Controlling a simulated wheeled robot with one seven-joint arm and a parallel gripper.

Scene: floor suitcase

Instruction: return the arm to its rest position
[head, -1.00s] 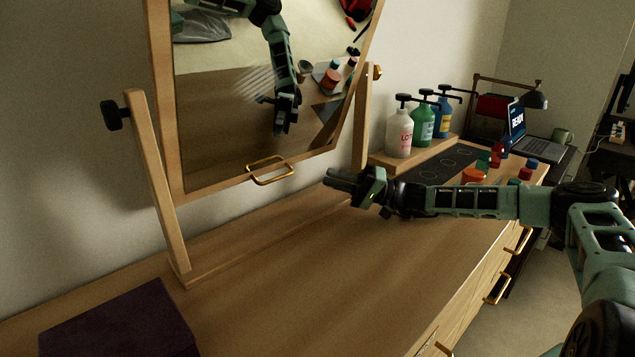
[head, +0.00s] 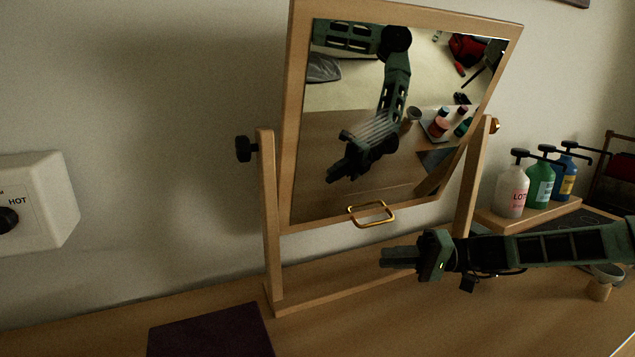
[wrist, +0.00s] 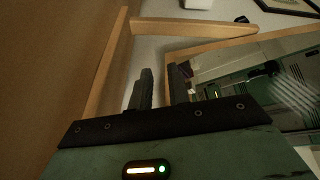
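My arm reaches in from the right in the head view, stretched low over the wooden dresser top (head: 430,315). My gripper (head: 384,258) points left, in front of the lower part of the tilting mirror (head: 340,130) and below its brass handle (head: 371,214). In the wrist view my gripper (wrist: 161,75) shows two dark fingers with a narrow gap and nothing between them. The mirror's wooden frame (wrist: 195,50) lies beyond the fingertips. My arm also shows as a reflection in the mirror. The rest of my arm is cut off at the right edge.
The mirror stand's left post (head: 269,215) and base bar are close to my gripper. A white HOT box (head: 38,205) is on the wall.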

